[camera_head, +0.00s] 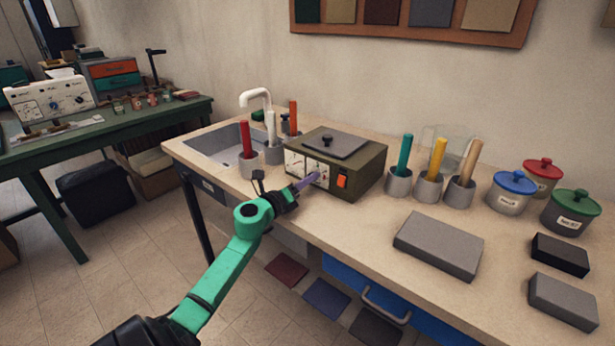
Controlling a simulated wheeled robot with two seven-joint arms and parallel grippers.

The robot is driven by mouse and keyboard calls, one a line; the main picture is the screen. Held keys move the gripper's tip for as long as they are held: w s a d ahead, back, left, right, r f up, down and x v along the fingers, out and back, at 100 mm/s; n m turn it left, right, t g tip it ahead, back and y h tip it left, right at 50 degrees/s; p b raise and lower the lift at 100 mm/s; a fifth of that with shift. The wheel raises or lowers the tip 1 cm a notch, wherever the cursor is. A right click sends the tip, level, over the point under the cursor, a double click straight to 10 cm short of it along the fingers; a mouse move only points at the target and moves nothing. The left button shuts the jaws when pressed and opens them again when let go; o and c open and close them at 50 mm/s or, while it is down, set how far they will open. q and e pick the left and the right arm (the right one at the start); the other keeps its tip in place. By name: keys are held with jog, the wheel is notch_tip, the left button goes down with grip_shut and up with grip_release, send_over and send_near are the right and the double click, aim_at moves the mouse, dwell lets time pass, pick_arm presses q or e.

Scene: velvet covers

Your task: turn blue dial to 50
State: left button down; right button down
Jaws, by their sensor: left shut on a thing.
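My left gripper (290,193), on the green arm from the lower left, is at the front of an olive box (362,168) with a pale control panel (296,162). It is shut on a slim purple piece (307,182) that points to the panel's lower right. I cannot tell whether the purple piece touches the panel. Small dark knobs show on the panel; the gripper and purple piece cover its lower part, and no blue dial is clear there. A white panel (28,103) on the green table at left has a small blue dial (54,105). My right gripper is not in view.
A sink (207,158) and cups with coloured rods stand left of the box. More rod cups (398,184), lidded jars (510,194) and grey blocks (440,245) are right of it. The bench top (350,215) in front of the box is clear.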

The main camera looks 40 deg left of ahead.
pick_arm(q)
jog(key=shift+n, duration=0.6)
jog(key=c, duration=0.5)
grip_release()
jog(key=s, duration=1.4)
jog(key=shift+s+d+b, duration=0.15)
jog(key=shift+s+b, duration=0.15)
jog(key=shift+b, duration=0.05)
